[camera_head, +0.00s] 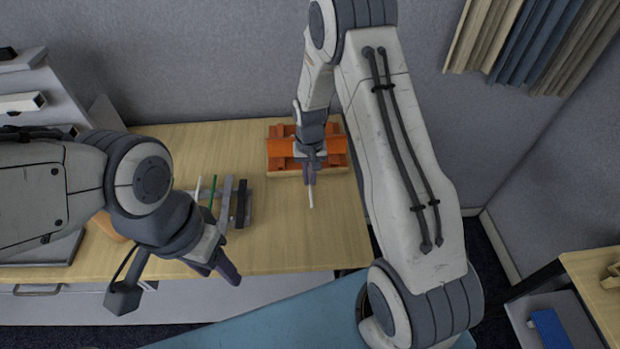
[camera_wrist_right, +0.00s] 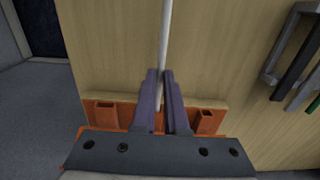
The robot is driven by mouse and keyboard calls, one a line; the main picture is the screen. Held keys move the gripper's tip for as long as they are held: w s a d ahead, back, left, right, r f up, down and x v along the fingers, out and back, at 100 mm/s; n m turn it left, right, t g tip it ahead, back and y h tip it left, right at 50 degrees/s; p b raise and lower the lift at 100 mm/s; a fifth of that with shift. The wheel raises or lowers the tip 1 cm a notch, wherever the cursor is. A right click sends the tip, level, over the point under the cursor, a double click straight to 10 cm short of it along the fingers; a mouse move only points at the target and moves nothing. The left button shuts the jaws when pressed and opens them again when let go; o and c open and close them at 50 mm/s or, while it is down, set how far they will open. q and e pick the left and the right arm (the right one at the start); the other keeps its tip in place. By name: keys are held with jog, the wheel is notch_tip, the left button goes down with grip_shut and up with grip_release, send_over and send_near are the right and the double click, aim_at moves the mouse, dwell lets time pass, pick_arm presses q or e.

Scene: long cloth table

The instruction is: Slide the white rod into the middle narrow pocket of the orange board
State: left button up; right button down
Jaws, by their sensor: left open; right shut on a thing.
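The orange board (camera_head: 335,150) lies near the back edge of the wooden table. My right gripper (camera_head: 311,180) is over its front part and is shut on the white rod (camera_head: 311,197), whose end sticks out past the fingertips. The rod also shows in the right wrist view (camera_wrist_right: 164,45), between the two fingers. The orange board there (camera_wrist_right: 206,122) is partly behind the gripper, with a pocket opening visible on each side; its middle is hidden. My left gripper (camera_head: 225,272) is open and empty over the table's front edge.
The table between rack and board is clear. Grey shelves stand at far left.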

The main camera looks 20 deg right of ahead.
aim_at(311, 192)
jog(key=shift+w+d, duration=0.2)
jog(key=shift+w, duration=0.55)
jog(key=shift+w+d, duration=0.25)
jog(key=shift+w, duration=0.55)
jog(key=shift+w+d, duration=0.2)
jog(key=shift+w, duration=0.55)
jog(key=shift+w+d, duration=0.1)
jog(key=shift+w, duration=0.15)
jog(key=shift+s, duration=0.1)
jog(key=shift+s+a, duration=0.55)
jog(key=shift+s, duration=1.25)
jog(key=shift+s+a, duration=0.5)
jog(key=shift+s, duration=1.25)
jog(key=shift+s+a, duration=0.55)
jog(key=shift+s, duration=1.25)
jog(key=shift+w+d+p, duration=0.15)
jog(key=shift+w+p, duration=0.3)
jog(key=shift+w+d, duration=0.1)
jog(key=shift+w, duration=0.25)
jog(key=shift+w+d, duration=0.1)
jog(key=shift+w, duration=0.3)
